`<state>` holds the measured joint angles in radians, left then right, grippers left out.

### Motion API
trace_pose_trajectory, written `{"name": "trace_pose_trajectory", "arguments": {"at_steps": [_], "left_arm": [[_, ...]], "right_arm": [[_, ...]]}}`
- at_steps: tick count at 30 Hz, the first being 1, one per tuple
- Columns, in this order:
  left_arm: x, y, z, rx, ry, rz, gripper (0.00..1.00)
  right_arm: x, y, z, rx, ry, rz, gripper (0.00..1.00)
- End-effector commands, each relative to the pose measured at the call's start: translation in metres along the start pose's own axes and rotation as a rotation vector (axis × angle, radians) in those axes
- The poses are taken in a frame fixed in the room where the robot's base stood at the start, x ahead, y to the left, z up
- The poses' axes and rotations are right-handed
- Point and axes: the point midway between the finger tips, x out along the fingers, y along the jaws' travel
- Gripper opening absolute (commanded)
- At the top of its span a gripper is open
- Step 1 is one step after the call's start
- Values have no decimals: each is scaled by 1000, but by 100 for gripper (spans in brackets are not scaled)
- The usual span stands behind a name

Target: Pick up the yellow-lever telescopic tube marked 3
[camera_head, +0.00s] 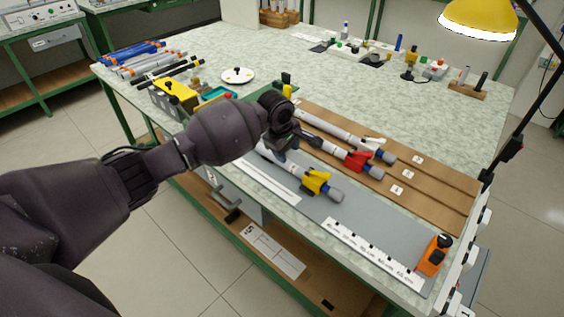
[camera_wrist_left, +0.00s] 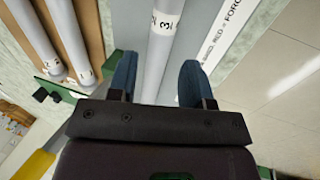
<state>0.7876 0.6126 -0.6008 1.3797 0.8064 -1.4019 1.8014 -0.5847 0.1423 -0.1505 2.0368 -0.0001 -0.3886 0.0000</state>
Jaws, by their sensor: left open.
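The yellow-lever telescopic tube (camera_head: 318,182) lies on a grey board along the near edge of the bench. My left gripper and wrist hide its far part in the head view. In the left wrist view the grey tube (camera_wrist_left: 160,50) bears a white label with a 3. My left gripper (camera_head: 281,150) is over the tube. In the left wrist view the gripper's (camera_wrist_left: 156,80) two blue fingers are spread, one on each side of the tube, with gaps showing. I cannot tell how far above the tube they are. My right gripper is in neither view.
A red-lever tube (camera_head: 352,159) and a white-lever tube (camera_head: 372,146) lie on the brown grooved board (camera_head: 440,197) beside the grey board (camera_head: 372,222). A white scale (camera_head: 370,252) and an orange stop (camera_head: 434,255) are at its near right end. A lamp (camera_head: 478,18) overhangs the back right.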

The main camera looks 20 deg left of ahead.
Motion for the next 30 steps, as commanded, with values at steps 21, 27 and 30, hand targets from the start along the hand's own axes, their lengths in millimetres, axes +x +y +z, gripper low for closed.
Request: {"name": "trace_pose_trajectory", "arguments": {"at_steps": [21, 27, 30], "left_arm": [[71, -5, 4, 2, 0, -2, 46], [69, -4, 3, 2, 0, 1, 44], [69, -4, 3, 2, 0, 1, 29]], "right_arm": [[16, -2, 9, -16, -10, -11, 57], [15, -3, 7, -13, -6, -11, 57], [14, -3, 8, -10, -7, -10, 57]]}}
